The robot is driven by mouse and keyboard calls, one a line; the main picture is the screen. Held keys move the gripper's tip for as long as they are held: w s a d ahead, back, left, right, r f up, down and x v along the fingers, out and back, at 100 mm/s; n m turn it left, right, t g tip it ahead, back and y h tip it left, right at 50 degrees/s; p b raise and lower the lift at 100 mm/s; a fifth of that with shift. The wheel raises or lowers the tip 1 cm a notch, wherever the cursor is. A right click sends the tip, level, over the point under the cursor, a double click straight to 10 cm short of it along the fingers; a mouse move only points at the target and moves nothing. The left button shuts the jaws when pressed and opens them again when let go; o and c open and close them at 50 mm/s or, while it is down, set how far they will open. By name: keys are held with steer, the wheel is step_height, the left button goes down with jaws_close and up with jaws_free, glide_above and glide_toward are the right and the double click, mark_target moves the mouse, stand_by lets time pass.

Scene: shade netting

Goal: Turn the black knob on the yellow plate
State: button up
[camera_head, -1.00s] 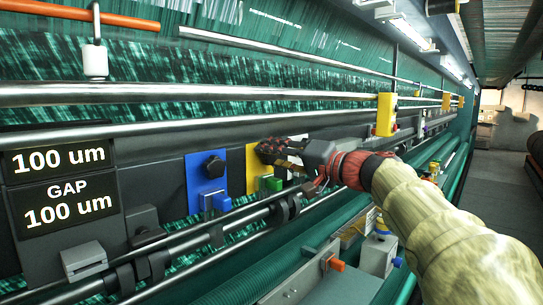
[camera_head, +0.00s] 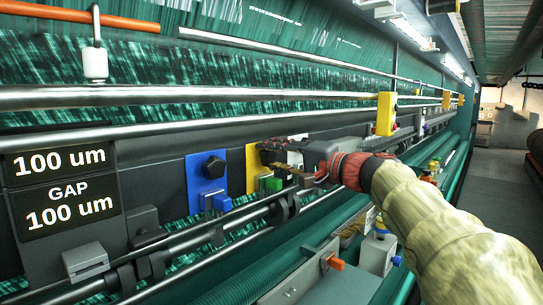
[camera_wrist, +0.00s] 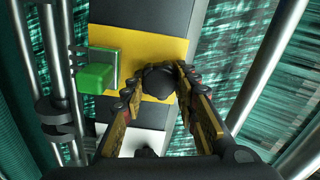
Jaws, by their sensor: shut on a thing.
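The yellow plate (camera_head: 251,171) is upright on the machine's dark panel, right of a blue plate. It also shows in the wrist view (camera_wrist: 120,46), with the black knob (camera_wrist: 158,82) on it. The knob is round and dark and sits between the two fingers of my gripper (camera_wrist: 160,96). My gripper (camera_head: 275,152) is shut on the knob. In the head view the fingers hide the knob and part of the plate.
A green block (camera_wrist: 96,70) sits beside the knob on the yellow plate. A blue plate (camera_head: 206,178) with its own black knob (camera_head: 214,166) is to the left. A white plate (camera_wrist: 131,140) adjoins the yellow one. Metal rails (camera_head: 280,200) run below the plates.

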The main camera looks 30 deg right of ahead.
steer(key=shift+f, duration=0.1)
steer(key=o, duration=1.1)
steer(key=shift+o, duration=0.5)
steer(key=v, duration=1.2)
steer(key=shift+d, duration=0.1)
